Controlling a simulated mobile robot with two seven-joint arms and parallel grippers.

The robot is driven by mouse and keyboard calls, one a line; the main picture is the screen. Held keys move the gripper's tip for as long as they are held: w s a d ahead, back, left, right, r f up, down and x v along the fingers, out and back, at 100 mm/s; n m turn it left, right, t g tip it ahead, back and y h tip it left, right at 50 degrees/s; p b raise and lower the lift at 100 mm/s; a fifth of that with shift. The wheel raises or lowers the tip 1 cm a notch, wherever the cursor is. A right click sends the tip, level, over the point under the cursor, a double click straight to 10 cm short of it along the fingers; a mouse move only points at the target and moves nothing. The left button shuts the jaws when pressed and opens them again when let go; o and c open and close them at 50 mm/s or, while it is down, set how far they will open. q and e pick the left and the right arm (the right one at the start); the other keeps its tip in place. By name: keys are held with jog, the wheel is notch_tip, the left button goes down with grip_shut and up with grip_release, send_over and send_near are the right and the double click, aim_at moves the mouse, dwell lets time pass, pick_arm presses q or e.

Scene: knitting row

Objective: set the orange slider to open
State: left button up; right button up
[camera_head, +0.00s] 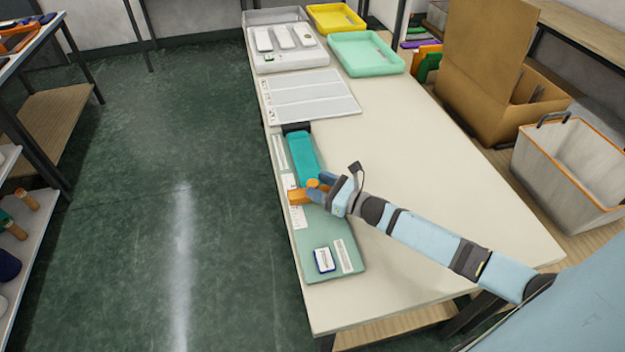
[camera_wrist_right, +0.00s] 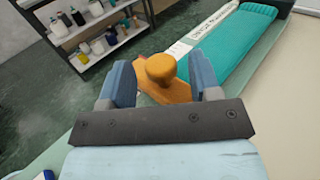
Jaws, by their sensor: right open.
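The orange slider (camera_head: 298,196) sits on a pale green board (camera_head: 312,239) near the table's left edge. It has a round knob, which shows in the right wrist view (camera_wrist_right: 161,68). My right gripper (camera_head: 319,187) is at the slider, with its blue fingers (camera_wrist_right: 162,82) apart on either side of the knob. A gap shows between the knob and the right finger; contact on the left cannot be told. A teal knitted strip (camera_head: 302,158) lies on the board beyond the slider. A white label strip (camera_head: 294,213) runs along the board's left side. My left gripper is not in view.
A white-and-blue card (camera_head: 324,260) lies at the board's near end. A white panel (camera_head: 311,97), a mint tray (camera_head: 366,54) and a yellow tray (camera_head: 336,18) stand farther back. The table's right side (camera_head: 460,200) is clear. A cardboard box (camera_head: 490,95) stands beyond it.

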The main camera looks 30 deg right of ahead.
jog(key=shift+x, duration=1.2)
grip_shut()
jog(key=s+a, duration=0.1)
jog(key=s, duration=0.5)
jog(key=s+a, duration=0.1)
jog(key=s, duration=0.3)
jog(key=shift+a, duration=0.3)
jog(key=shift+f, duration=0.15)
jog(key=shift+a, duration=0.1)
jog(key=shift+c, duration=0.8)
grip_release()
jog(key=shift+o, duration=0.8)
jog(key=shift+s, duration=0.15)
